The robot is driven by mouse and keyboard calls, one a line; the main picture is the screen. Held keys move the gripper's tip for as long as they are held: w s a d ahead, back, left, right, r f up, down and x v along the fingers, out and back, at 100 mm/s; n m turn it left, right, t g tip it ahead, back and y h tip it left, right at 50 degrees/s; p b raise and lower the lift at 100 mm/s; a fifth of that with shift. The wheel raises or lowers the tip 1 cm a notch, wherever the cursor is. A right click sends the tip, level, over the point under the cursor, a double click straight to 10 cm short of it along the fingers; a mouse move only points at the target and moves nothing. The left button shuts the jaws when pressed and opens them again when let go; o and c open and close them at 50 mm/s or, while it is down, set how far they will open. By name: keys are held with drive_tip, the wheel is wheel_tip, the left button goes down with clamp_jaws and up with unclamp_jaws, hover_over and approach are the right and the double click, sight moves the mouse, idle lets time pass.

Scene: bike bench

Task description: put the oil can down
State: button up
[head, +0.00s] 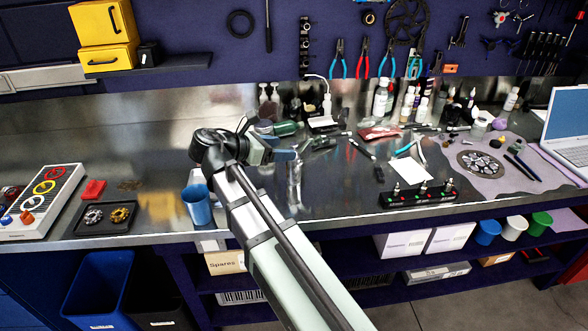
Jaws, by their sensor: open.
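My gripper (281,145) is above the middle of the steel bench (240,222), its jaws open and pointing right. I see nothing held between the jaws, though the arm's wrist covers part of this area. A pale upright vessel with a thin curved spout (327,103) stands at the back of the bench, right of my gripper and apart from it. It may be the oil can, but it is too small to be sure. A dark green rounded item (286,128) is just behind my gripper; I cannot tell whether they touch.
A blue cup (197,205) stands left of my arm, near the front edge. A black tray (106,219) with round parts lies further left. Bottles (380,98) crowd the back right. A black switch strip (419,195) sits at the front right. Bare steel shows around the cup.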

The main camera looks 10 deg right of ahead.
sight(300, 161)
drive_tip(key=shift+a+f+x, duration=0.1)
drive_tip(key=shift+f+x, duration=0.1)
drive_tip(key=shift+x, duration=1.3)
drive_tip(key=shift+a+f+x, duration=0.1)
drive_tip(key=shift+f+x, duration=0.05)
drive_tip(key=shift+x, duration=1.3)
drive_tip(key=shift+w, duration=0.1)
clamp_jaws()
